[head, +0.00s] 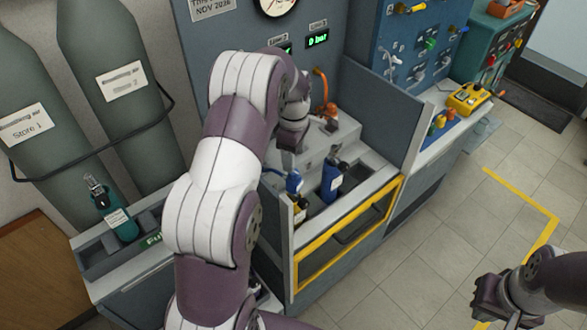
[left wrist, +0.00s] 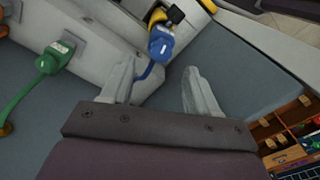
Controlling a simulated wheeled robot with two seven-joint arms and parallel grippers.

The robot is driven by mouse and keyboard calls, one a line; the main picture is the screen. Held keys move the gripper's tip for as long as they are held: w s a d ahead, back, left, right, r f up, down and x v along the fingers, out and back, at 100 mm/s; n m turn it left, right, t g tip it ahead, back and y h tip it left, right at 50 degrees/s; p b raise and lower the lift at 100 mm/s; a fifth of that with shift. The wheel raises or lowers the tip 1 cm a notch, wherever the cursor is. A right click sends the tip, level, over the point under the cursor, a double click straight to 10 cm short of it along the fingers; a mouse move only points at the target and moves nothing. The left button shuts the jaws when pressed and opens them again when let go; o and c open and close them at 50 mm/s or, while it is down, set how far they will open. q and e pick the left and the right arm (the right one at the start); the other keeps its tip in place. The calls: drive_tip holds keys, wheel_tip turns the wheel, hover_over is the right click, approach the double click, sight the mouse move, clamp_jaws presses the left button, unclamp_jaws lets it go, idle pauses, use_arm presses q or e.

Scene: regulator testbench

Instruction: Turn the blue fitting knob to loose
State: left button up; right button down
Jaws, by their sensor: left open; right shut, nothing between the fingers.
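A blue fitting knob (left wrist: 160,42) shows in the left wrist view, just beyond and between my open left fingertips (left wrist: 160,76). No contact with it is visible. A blue hose runs from it toward the left finger, and a yellow piece with a black block sits behind it. In the head view a blue fitting (head: 294,182), which looks like the same one, stands at the near left of the bench bay. My left gripper (head: 290,138) is above it, its fingers mostly hidden by my wrist. My right gripper (head: 486,300) is shut and empty over the floor at lower right.
A dark blue cylinder (head: 332,180) stands in the bay, beside the blue fitting. A green fitting (left wrist: 50,60) with a hose is at the left of the wrist view. Grey side panels (head: 377,108) and a yellow-framed front (head: 345,235) bound the bay. The floor at right is clear.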

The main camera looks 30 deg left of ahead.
use_arm(q)
wheel_tip(320, 180, up, 3)
drive_tip(key=shift+f, duration=0.15)
wheel_tip(320, 180, up, 5)
drive_tip(key=p, duration=0.3)
drive_tip(key=shift+f, duration=0.2)
use_arm(e)
wheel_tip(320, 180, up, 3)
drive_tip(key=shift+f, duration=0.2)
